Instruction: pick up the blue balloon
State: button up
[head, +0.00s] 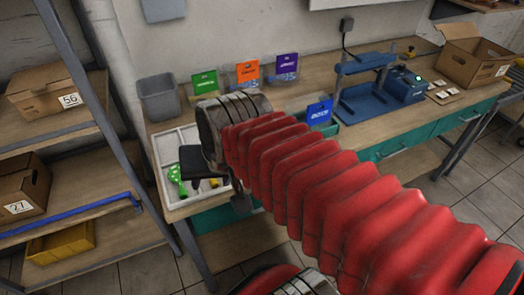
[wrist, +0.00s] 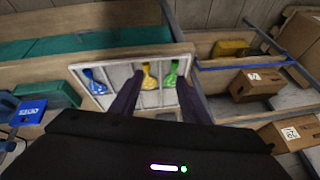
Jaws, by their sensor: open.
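The blue balloon (wrist: 95,82) lies in the left compartment of a white divided tray (wrist: 117,106) in the wrist view. A yellow balloon (wrist: 150,77) and a green balloon (wrist: 172,74) lie in the compartments to its right. My gripper (wrist: 160,77) is open and empty, its two dark fingers reaching over the tray's middle, with the blue balloon left of the left finger. In the head view the green balloon (head: 177,181) and a bit of yellow (head: 214,183) show, but my arm hides the blue one.
A grey bin (head: 158,97) stands behind the tray. Coloured cards, with a blue one (head: 320,113) nearest, stand on the bench beside a blue press (head: 375,92). A shelf with cardboard boxes (head: 45,88) is at the left. A carton (head: 470,55) sits on the bench's right.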

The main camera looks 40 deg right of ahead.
jog(key=w+d+f+m, duration=0.1)
jog(key=d+f+m, duration=0.1)
jog(key=d+m, duration=0.9)
jog(key=w+d+f+m+g+h, duration=0.1)
jog(key=d+f+m, duration=0.2)
jog(key=d+m, duration=0.8)
jog(key=m, duration=1.2)
jog(key=shift+d, duration=0.4)
jog(key=shift+w+f, duration=0.1)
jog(key=shift+x, duration=4.2)
jog(key=shift+x, duration=2.6)
